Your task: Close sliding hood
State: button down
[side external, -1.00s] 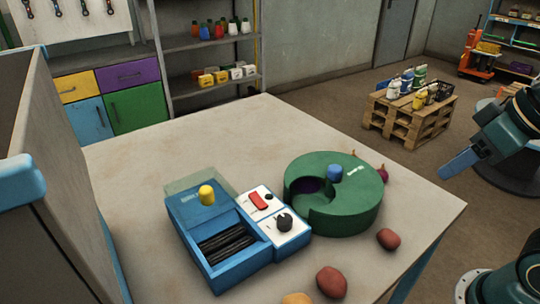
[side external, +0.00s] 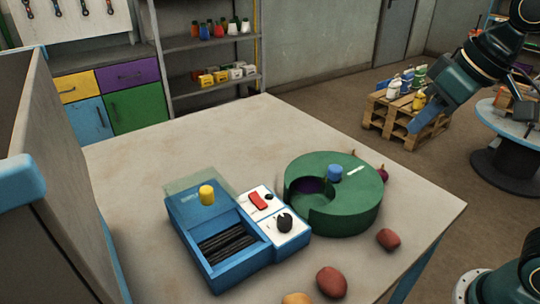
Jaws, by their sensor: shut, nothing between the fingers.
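A blue box machine (side external: 215,268) stands on the table, with dark rollers (side external: 228,243) showing in its open front bay. Its hood, a translucent panel (side external: 190,184) with a yellow knob (side external: 207,195), sits toward the back of the box, leaving the rollers uncovered. A white control panel with a red switch (side external: 258,201) and a black dial (side external: 284,221) is on its right. My gripper (side external: 417,127) has blue fingers, is shut and empty, and hangs at the upper right, well away from the hood and beyond the green round device.
A green round device (side external: 345,222) with a blue knob (side external: 335,172) stands right of the machine. Potatoes (side external: 331,282) (side external: 388,239) and onions (side external: 383,175) lie around it. A grey panel wall (side external: 60,200) rises at the left. The table (side external: 240,135) is clear behind the machine.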

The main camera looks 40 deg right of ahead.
jog(key=w+a+r+n, duration=0.1)
jog(key=w+a+r, duration=0.2)
jog(key=w+a, duration=0.35)
jog(key=n+g+y, duration=0.1)
jog(key=n+g, duration=0.1)
jog(key=n, duration=0.1)
send_over(179, 188)
jog(key=s+d, duration=0.2)
jog(key=s, duration=0.2)
notch_tip(179, 188, down, 8)
jog(key=r, duration=0.1)
jog(key=shift+s+d+f, duration=0.1)
jog(key=shift+s+f, duration=0.1)
jog(key=shift+f, duration=0.05)
jog(key=shift+f, duration=0.15)
jog(key=x, duration=1)
jog(key=shift+w, duration=0.15)
jog(key=shift+s+r, duration=0.25)
jog(key=shift+s, duration=0.05)
jog(key=shift+s+d, duration=0.4)
jog(key=shift+s, duration=0.35)
jog(key=shift+s+d, duration=0.35)
jog(key=shift+s, duration=0.4)
